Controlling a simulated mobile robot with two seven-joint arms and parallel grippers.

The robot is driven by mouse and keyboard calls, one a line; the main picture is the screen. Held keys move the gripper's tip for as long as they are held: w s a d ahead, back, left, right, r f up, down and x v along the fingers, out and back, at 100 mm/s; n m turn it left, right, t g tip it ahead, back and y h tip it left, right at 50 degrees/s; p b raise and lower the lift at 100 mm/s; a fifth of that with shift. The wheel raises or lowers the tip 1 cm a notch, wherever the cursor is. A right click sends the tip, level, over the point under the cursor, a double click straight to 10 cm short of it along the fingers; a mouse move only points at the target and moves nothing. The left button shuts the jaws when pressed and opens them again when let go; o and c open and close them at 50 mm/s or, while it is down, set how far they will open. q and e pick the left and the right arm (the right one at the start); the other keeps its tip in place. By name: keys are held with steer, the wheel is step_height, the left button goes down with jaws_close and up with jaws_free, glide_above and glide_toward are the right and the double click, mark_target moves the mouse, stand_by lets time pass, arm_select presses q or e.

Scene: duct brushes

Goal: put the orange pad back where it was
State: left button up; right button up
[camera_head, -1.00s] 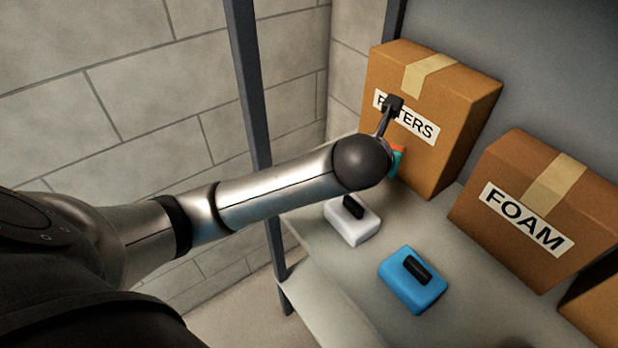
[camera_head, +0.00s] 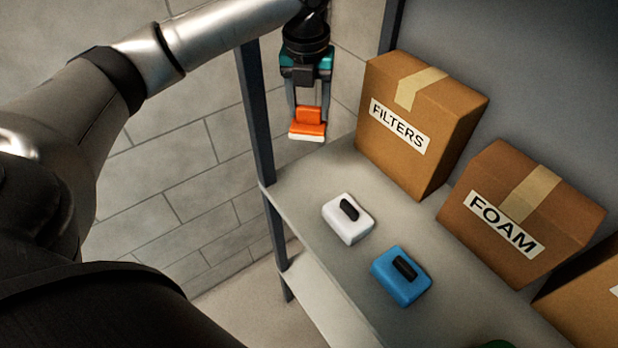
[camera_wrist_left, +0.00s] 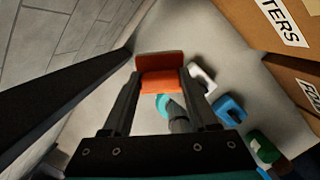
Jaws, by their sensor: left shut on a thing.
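The orange pad (camera_head: 308,130) is a small block with a raised orange grip and a pale underside. My left gripper (camera_head: 309,108), pointing down, is shut on its grip. The pad hangs in the air, apart from the shelf, at the upper middle of the head view, left of the FILTERS box. In the left wrist view the orange pad (camera_wrist_left: 160,68) sits between the fingertips (camera_wrist_left: 160,86). A white pad (camera_head: 342,228) and a blue pad (camera_head: 392,284), each with a black grip, lie in a row on the grey shelf (camera_head: 310,185). My right gripper is out of view.
The FILTERS box (camera_head: 430,150) and FOAM box (camera_head: 490,235) stand at the back of the shelf, with another box at right. A dark post (camera_head: 255,120) rises at the shelf's left end. A green item (camera_wrist_left: 262,146) lies beyond the blue pad. Shelf beyond the white pad is bare.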

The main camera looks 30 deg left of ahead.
mark_target(307, 130)
arm_select(q)
step_height(307, 130, down, 19)
steer(key=shift+r+b, duration=0.2)
steer(key=shift+b, duration=0.3)
steer(key=o, duration=1.2)
steer(key=r, duration=0.4)
steer(key=s+r, duration=0.1)
steer(key=r, duration=0.7)
steer(key=shift+s+d+p, duration=0.35)
steer(key=shift+d+p, duration=0.05)
